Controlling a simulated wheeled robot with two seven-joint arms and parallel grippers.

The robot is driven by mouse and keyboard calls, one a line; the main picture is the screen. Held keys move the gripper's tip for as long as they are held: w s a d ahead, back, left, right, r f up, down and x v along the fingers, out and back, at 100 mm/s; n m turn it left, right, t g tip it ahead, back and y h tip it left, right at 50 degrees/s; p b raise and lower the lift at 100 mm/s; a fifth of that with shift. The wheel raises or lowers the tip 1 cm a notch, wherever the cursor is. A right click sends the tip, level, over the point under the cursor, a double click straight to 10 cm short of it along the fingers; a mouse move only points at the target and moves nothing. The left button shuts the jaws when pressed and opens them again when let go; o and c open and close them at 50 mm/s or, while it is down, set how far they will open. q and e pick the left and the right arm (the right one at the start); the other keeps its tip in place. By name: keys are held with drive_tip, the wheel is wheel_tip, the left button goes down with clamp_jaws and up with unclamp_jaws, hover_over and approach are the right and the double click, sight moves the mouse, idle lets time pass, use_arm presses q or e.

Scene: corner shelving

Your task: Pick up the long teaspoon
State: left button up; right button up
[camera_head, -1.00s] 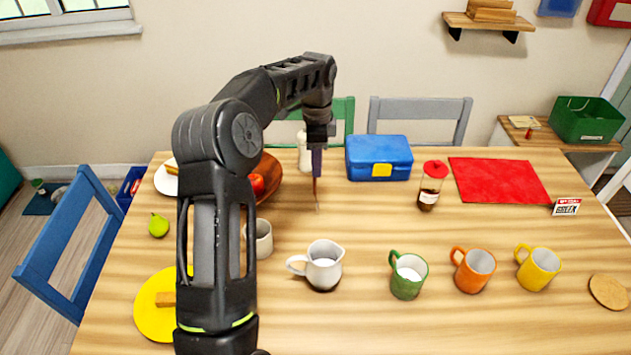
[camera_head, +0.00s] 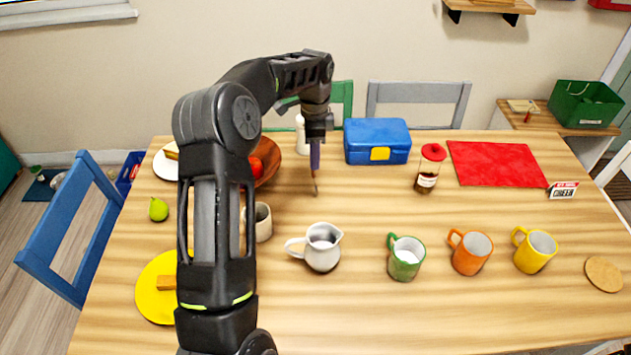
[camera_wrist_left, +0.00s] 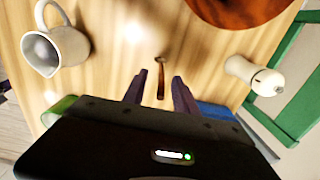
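The long teaspoon (camera_head: 315,187) has a brown handle and lies on the wooden table (camera_head: 370,210), partly hidden by my left gripper in the head view. In the left wrist view the teaspoon (camera_wrist_left: 161,80) lies between the two purple fingers, its small bowl end pointing away from the gripper. My left gripper (camera_head: 315,158) points down over the teaspoon. The wrist view shows its fingers (camera_wrist_left: 159,77) apart, with a gap on both sides of the handle. I cannot tell the exact height above the table. My right gripper is not in view.
A white pitcher (camera_head: 322,248) stands in front of the gripper. A wooden bowl (camera_head: 293,168) with a red apple and a white bottle (camera_head: 301,135) stand close by on the left and behind. A blue lunch box (camera_head: 377,142) is behind right. Several mugs stand at the front right.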

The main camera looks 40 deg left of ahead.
use_arm(q)
drive_tip(key=p, duration=0.1)
hover_over(315, 185)
wheel_tip(315, 185, down, 5)
drive_tip(key=shift+r, duration=0.2)
drive_tip(key=shift+c, duration=0.3)
clamp_jaws()
idle(0.5)
